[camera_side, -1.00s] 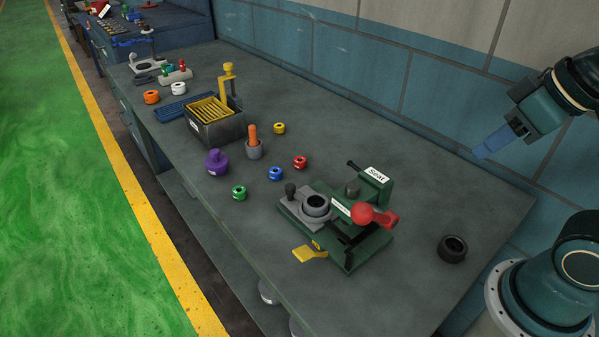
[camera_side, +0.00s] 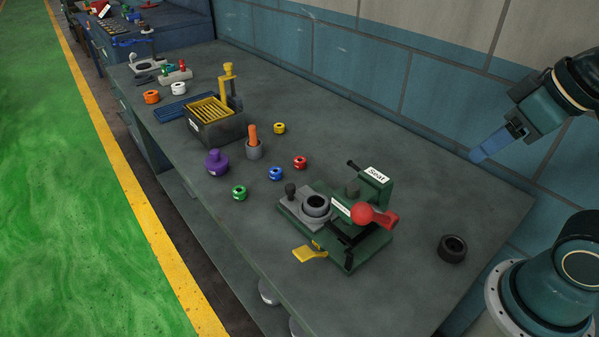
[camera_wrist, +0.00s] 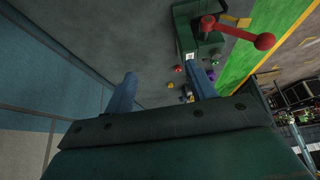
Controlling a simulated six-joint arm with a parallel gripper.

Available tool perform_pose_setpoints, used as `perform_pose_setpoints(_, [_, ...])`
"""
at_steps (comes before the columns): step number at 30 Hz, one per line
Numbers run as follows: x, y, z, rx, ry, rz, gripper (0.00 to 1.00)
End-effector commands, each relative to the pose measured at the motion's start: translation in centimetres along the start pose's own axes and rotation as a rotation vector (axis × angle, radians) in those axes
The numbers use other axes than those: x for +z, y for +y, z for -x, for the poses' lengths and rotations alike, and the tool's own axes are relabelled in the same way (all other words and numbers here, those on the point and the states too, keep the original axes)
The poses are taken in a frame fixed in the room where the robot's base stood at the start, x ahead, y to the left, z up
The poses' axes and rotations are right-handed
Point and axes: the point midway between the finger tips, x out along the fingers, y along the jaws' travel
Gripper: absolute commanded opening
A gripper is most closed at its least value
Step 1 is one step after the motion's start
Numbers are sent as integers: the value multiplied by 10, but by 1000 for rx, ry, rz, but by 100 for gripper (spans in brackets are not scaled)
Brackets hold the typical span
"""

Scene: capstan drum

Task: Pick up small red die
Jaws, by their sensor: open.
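The small red die (camera_side: 300,162) is a short ring lying on the grey bench, behind the green press and right of the blue die (camera_side: 275,173). In the wrist view a small red ring (camera_wrist: 179,69) shows between my blue fingers, far off. My gripper (camera_side: 487,150) is held in the air at the right, near the wall, well away from the red die. Its two blue fingers (camera_wrist: 163,88) are apart with nothing between them.
The green press (camera_side: 350,225) with a red ball lever stands between my gripper and the dies. A black ring (camera_side: 453,248) lies at the right. Green (camera_side: 239,193) and yellow (camera_side: 279,128) dies, a purple knobbed piece (camera_side: 216,162) and an orange peg in a grey cup (camera_side: 253,142) stand nearby.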

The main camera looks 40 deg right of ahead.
Motion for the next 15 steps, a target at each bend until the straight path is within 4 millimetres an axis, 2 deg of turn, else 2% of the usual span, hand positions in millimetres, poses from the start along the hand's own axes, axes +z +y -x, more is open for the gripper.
perform_pose_setpoints(8, [-1,0,0,-1,-1,3,56])
perform_pose_setpoints(15, [-20,-3,-2,-11,-15,46,56])
